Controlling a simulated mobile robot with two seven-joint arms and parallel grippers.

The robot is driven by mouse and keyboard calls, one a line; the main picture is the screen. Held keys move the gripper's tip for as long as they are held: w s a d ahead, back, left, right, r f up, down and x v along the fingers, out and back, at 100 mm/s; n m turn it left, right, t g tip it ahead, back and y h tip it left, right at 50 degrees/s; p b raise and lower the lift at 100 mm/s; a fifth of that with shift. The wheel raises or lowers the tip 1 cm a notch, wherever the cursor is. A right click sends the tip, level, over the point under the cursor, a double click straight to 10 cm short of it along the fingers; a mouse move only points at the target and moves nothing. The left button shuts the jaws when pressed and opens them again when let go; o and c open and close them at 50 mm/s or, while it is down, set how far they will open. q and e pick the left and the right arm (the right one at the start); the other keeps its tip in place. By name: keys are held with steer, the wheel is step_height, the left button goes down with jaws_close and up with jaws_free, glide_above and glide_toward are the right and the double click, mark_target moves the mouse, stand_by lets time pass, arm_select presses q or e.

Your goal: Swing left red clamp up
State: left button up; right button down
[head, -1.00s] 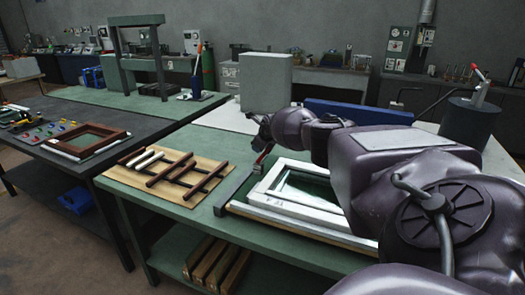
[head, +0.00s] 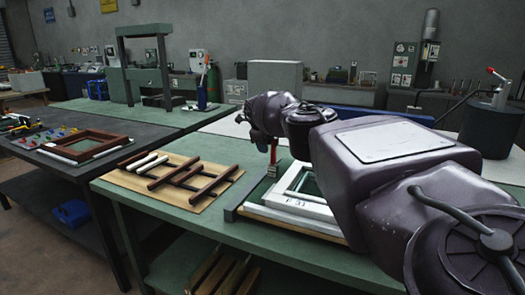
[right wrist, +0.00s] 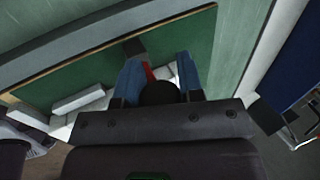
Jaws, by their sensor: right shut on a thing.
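The left red clamp (head: 273,155) stands roughly upright at the left corner of the white frame (head: 312,210) on the green bench. My right gripper (head: 270,138) is at its top, shut on it, with the arm reaching in from the right and hiding part of the frame. In the right wrist view a strip of the red clamp (right wrist: 150,73) shows between the two blue fingers of my right gripper (right wrist: 155,68); a dark round part covers the rest. My left gripper is not in view.
A tan board (head: 205,200) with brown and white wooden strips lies left of the white frame. A grey block (head: 275,78) stands behind my right arm. The green bench's front strip is clear.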

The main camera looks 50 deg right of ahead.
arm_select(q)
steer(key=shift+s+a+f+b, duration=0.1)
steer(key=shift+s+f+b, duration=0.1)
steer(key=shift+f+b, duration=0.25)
arm_select(e)
steer(key=shift+w+f+g, duration=0.15)
steer(key=shift+g, duration=0.15)
steer(key=c, duration=0.8)
jaws_free()
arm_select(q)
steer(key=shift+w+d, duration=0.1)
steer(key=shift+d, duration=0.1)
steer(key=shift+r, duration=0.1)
arm_select(e)
steer(key=shift+a+r+p, duration=0.15)
steer(key=shift+r+p, duration=0.15)
steer(key=shift+r, duration=0.2)
arm_select(q)
steer(key=p, duration=0.1)
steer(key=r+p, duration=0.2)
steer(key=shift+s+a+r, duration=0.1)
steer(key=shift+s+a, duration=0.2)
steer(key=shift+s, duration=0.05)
arm_select(e)
steer(key=v, duration=0.9)
steer(key=shift+a+r, duration=0.25)
steer(key=shift+r, duration=0.1)
